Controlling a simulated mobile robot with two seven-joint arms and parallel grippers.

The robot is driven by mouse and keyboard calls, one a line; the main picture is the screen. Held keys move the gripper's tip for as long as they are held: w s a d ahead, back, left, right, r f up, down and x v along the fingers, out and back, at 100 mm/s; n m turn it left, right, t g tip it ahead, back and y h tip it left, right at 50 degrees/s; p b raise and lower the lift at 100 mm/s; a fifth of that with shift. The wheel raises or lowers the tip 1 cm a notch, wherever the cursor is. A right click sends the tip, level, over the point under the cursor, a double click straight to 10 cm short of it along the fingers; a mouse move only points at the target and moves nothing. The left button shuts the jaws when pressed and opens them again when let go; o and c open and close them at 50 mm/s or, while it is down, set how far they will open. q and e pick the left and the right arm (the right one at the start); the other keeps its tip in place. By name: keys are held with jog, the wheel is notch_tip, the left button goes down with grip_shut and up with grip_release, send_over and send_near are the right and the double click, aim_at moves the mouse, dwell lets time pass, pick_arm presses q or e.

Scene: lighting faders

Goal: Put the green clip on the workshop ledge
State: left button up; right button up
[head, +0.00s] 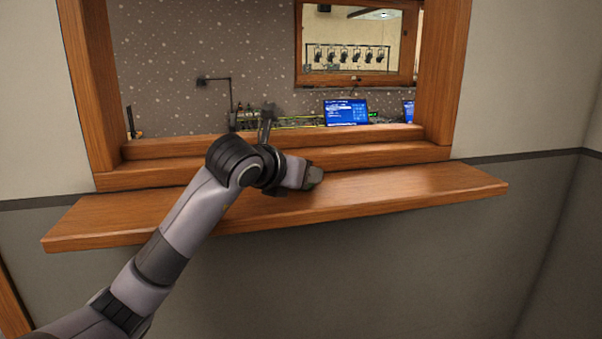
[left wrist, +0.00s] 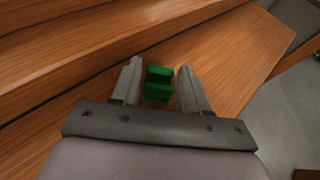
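The green clip (left wrist: 158,84) shows in the left wrist view, between the two fingers of my left gripper (left wrist: 163,88). A small gap shows on each side of it, wider on the right, and the fingers are apart. The wooden ledge (left wrist: 228,62) lies under the gripper and the clip. I cannot tell for sure whether the clip rests on the wood. In the head view my left gripper (head: 313,177) is low over the middle of the ledge (head: 420,192), and the clip is hidden there. My right gripper is in neither view.
A wooden window frame (head: 447,75) stands behind the ledge, with a stepped sill (head: 400,153). Beyond the opening are a blue screen (head: 346,112) and a dark lamp arm (head: 215,81). The ledge is clear to the right and left of my arm.

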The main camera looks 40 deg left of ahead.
pick_arm(q)
jog(key=shift+o, duration=0.8)
jog(key=shift+r, duration=0.2)
jog(key=shift+s+r, duration=0.1)
jog(key=shift+s, duration=0.25)
jog(key=b+v, duration=0.1)
jog(key=v, duration=0.9)
jog(key=shift+s, duration=0.1)
jog(key=shift+s+r, duration=0.2)
jog(key=shift+s, duration=0.3)
